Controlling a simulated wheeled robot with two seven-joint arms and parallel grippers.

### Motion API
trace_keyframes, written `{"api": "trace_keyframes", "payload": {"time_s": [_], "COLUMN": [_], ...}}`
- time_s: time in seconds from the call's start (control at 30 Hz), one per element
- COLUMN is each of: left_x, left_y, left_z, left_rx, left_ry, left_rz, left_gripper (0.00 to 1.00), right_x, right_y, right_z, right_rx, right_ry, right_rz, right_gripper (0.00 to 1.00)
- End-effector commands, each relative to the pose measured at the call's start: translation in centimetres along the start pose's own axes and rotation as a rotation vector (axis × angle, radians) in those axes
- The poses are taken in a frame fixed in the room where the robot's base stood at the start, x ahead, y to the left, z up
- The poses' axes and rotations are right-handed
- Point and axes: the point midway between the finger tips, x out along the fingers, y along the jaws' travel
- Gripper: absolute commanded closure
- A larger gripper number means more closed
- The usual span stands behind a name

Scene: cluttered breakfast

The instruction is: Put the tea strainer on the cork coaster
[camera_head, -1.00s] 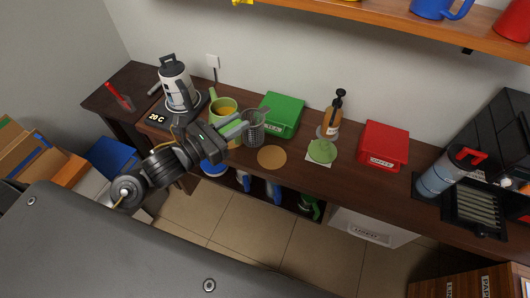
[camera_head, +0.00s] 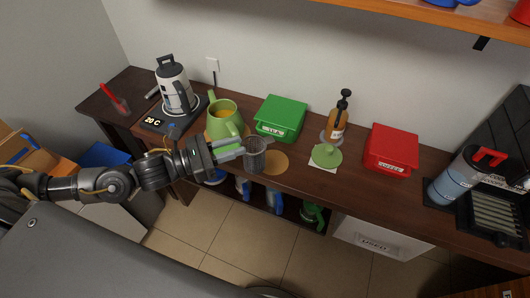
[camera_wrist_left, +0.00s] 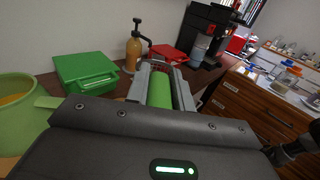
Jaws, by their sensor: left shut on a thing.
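The tea strainer (camera_head: 255,154) is a grey mesh cup, upright in the head view. My left gripper (camera_head: 238,148) is shut on its green handle (camera_wrist_left: 159,90), which shows between the fingers in the left wrist view. The cork coaster (camera_head: 277,163) is a flat tan disc on the counter, just right of the strainer. The strainer overlaps the coaster's left part in the head view and hides some of it. I cannot tell how high the strainer is above the counter. My right gripper is not in view.
A lime green pot (camera_head: 223,118) stands left of the strainer, close to the left gripper. A green box (camera_head: 280,118) is behind the coaster. A green lidded item (camera_head: 326,155), a pump bottle (camera_head: 338,120) and a red box (camera_head: 391,150) stand to the right.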

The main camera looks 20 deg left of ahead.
Motion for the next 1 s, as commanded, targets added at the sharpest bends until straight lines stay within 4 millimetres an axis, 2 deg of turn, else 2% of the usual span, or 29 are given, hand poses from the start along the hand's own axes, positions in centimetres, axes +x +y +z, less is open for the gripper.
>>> {"api": "trace_keyframes", "payload": {"time_s": [0.03,0.23,0.3,0.4,0.57,0.83,1.0], "left_x": [1.2,5.6,6.4,7.5,8.5,9.1,9.2], "left_y": [0.9,4.0,4.6,5.5,6.2,6.6,6.7], "left_z": [0.0,-2.4,-4.2,-6.0,-7.7,-8.5,-10.8], "left_rx": [0.002,0.000,-0.001,-0.001,0.000,0.000,-0.002], "left_ry": [-0.005,-0.004,0.001,-0.001,0.000,-0.001,0.001], "left_rz": [0.004,0.003,0.003,0.003,0.002,0.002,0.002], "left_gripper": [1.00,1.00,1.00,1.00,1.00,1.00,1.00], "right_x": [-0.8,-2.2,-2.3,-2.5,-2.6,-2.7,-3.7], "right_y": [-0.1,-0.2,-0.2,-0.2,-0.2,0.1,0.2], "right_z": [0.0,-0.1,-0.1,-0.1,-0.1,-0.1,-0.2], "right_rx": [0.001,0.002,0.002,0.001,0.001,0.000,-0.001], "right_ry": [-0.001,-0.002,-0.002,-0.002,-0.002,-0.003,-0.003], "right_rz": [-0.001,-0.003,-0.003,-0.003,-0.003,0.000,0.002], "right_gripper": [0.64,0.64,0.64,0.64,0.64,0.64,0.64]}}
